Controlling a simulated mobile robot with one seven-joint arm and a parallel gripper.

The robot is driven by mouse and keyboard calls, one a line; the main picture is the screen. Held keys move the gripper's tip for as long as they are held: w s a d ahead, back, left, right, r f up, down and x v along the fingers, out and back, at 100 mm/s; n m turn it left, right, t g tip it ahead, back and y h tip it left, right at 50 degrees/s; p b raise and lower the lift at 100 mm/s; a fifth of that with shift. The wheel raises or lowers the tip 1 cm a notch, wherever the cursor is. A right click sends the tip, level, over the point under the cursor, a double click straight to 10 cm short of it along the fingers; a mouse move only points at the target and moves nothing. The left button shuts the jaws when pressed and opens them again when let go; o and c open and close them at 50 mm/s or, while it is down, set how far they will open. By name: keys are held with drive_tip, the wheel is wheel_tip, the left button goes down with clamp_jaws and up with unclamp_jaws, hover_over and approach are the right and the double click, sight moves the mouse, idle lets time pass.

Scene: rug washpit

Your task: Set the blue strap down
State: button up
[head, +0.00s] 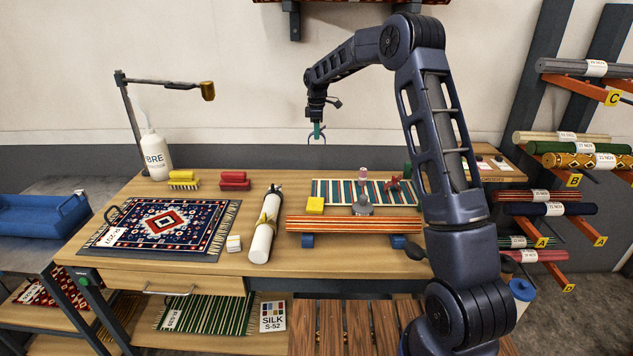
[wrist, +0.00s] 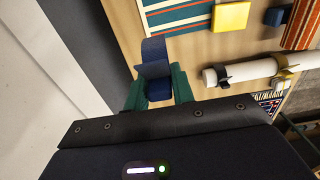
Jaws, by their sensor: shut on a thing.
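My gripper (head: 316,136) hangs above the back of the workbench, in front of the wall. In the wrist view its green fingers (wrist: 157,92) are shut on the blue strap (wrist: 155,62), a dark blue curled piece. The strap is clear of the bench top in the head view, where it is too small to make out well. The white roll (head: 261,240) lies on the bench below, with a yellow strap (head: 266,222) around it. The wrist view shows the roll (wrist: 255,71) with a dark band and a yellowish one.
A striped rug (head: 335,188) with a yellow block (head: 315,205) lies behind an orange striped roll (head: 350,225) on blue blocks. Bare wood shows between the brushes and striped rug.

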wheel_tip(320, 180, down, 19)
drive_tip(key=shift+f, duration=0.1)
idle(0.5)
drive_tip(key=o, duration=1)
drive_tip(key=shift+f, duration=0.15)
drive_tip(key=shift+c, duration=0.2)
wheel_tip(320, 180, up, 12)
drive_tip(key=shift+r, duration=0.25)
